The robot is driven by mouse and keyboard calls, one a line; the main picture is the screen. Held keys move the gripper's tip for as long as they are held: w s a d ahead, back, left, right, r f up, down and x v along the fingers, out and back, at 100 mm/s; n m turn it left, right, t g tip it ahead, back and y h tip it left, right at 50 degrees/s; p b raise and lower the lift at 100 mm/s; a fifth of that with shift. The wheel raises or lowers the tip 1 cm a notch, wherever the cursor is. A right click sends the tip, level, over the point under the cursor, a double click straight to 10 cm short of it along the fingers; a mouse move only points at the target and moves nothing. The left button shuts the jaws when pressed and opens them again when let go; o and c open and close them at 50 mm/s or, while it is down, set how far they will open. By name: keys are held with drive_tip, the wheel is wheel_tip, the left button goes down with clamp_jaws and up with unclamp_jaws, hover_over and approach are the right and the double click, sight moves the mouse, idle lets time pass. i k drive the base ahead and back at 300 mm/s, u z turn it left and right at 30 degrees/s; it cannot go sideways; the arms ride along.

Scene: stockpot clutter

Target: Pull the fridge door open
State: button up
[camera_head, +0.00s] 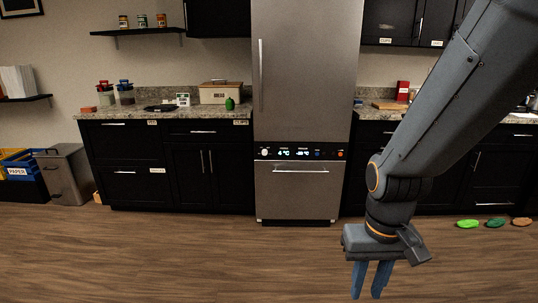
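The fridge (310,75) is a tall stainless steel unit at the back, in the middle of the view. Its upper door is shut and has a long vertical handle (260,75) near its left edge. Below it are a dark control panel with lit displays (300,153) and a lower drawer (299,190) with a horizontal handle, also shut. My gripper (371,280) hangs in the right foreground, pointing down, with two blue fingers apart and nothing between them. It is well in front of the fridge and to the right, apart from the handle.
Black cabinets with granite counters flank the fridge. The left counter (160,111) holds a wooden box (219,93) and a green object (229,104). Bins (65,174) stand at far left. Green and brown flat items (495,222) lie at right. The wood floor (200,250) before the fridge is clear.

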sight(305, 53)
drive_tip(key=i, duration=2.4)
drive_tip(key=z, duration=0.5)
